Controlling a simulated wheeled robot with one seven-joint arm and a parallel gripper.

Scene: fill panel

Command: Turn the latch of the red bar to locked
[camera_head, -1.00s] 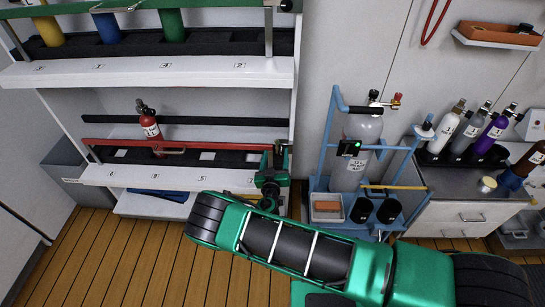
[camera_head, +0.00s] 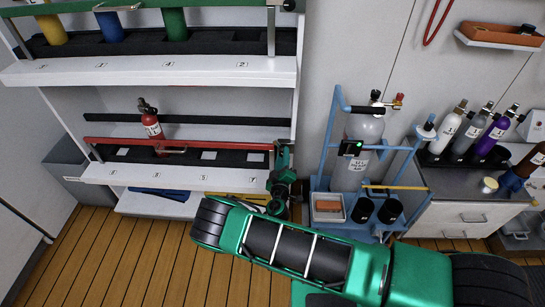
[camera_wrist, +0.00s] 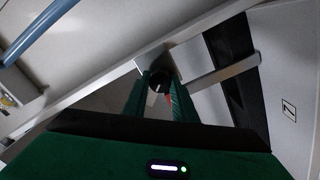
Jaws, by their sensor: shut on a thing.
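The red bar (camera_head: 185,142) runs across the front of the lower rack shelf, with a red cylinder (camera_head: 150,124) standing behind it. My gripper (camera_head: 281,150) is at the bar's right end, by the rack's right post. In the wrist view, my gripper's two green fingers (camera_wrist: 160,92) are closed around a dark round knob (camera_wrist: 160,82), which I take to be the latch. A small bit of red shows beside the right finger. The fingers hide most of the latch, so I cannot tell whether it is at locked.
The upper shelf (camera_head: 150,70) overhangs the lower one and holds several cylinders behind a green bar (camera_head: 60,9). A blue trolley (camera_head: 324,150) with a grey cylinder (camera_head: 364,130) stands close to the right of my gripper. The wooden floor (camera_head: 110,255) in front is clear at left.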

